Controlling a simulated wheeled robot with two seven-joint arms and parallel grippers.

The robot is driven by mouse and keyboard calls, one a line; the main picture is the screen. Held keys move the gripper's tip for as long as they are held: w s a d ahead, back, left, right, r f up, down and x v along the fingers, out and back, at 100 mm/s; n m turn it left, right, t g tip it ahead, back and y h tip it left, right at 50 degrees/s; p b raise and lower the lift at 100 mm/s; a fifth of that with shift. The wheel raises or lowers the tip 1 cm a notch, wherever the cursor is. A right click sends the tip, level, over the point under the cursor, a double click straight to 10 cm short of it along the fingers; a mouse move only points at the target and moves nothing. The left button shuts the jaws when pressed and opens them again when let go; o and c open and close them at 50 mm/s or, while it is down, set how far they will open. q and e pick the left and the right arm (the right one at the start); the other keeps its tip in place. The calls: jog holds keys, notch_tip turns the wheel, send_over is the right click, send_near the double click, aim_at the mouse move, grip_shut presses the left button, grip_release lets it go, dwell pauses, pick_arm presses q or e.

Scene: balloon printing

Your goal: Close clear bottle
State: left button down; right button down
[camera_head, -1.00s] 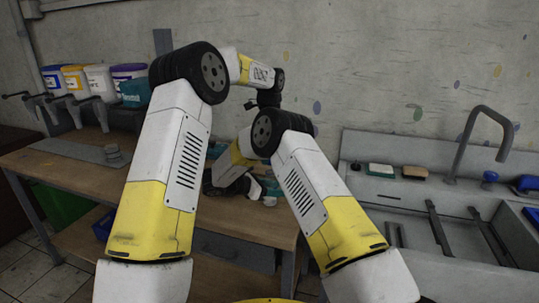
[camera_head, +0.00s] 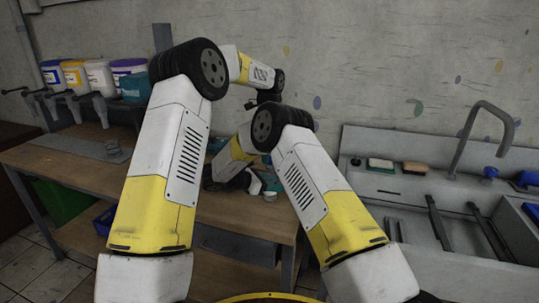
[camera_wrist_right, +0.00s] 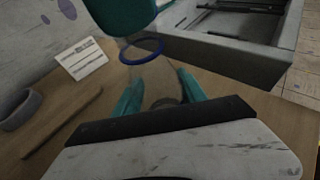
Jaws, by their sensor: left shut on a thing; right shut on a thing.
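In the right wrist view my right gripper (camera_wrist_right: 160,90) has its teal fingers on either side of a clear bottle (camera_wrist_right: 160,84) and is shut on it. The bottle is see-through and its outline is faint. A blue ring (camera_wrist_right: 142,52) shows at its far end. A teal finger of my left gripper (camera_wrist_right: 122,18) is just beyond the ring. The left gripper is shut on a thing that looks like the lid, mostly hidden. In the head view the right arm's elbow hides much of both hands over the table.
The wooden table (camera_head: 70,166) holds a small grey cylinder (camera_head: 270,197). A white card (camera_wrist_right: 82,58), a brown stick (camera_wrist_right: 64,122) and a grey round dish (camera_wrist_right: 20,110) lie near the bottle. Colored tubs stand back left. A sink (camera_head: 420,215) is at right.

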pick_arm(q)
jog(key=shift+f, duration=0.55)
jog(key=m, duration=0.9)
jog(key=shift+d+m, duration=0.1)
jog(key=shift+m, duration=1.1)
jog(key=m, duration=0.2)
jog(key=f+m, duration=0.1)
jog(key=m, duration=0.1)
jog(key=shift+s+d, duration=0.2)
jog(key=shift+s, duration=0.1)
jog(key=shift+w+a+r+m, duration=0.1)
jog(key=shift+w+r+m, duration=0.1)
jog(key=shift+r+m, duration=0.2)
